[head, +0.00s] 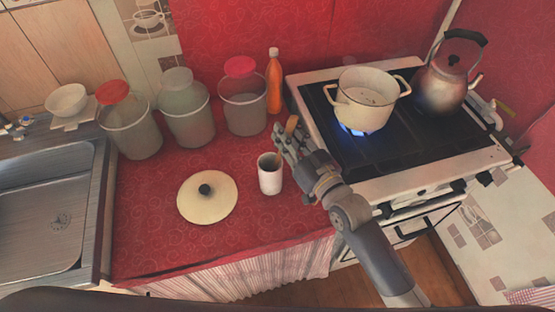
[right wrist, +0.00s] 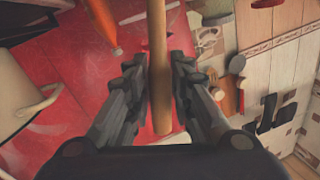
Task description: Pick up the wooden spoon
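The wooden spoon shows as a long wooden handle (right wrist: 159,70) in the right wrist view, running between the two fingers. In the head view only a small brown part (head: 291,124) shows at the fingertips; the rest is hidden by the hand. My right gripper (head: 284,138) is shut on the spoon, above and just behind the white mug (head: 270,180). The fingers (right wrist: 159,75) lie close along both sides of the handle. My left gripper is not in view.
A cream lid (head: 215,210) lies on the red counter. Canisters (head: 187,118) and an orange bottle (head: 274,85) stand behind. To the right, the stove holds a pot (head: 366,110) over a blue flame and a kettle (head: 444,85). A sink (head: 45,215) is left.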

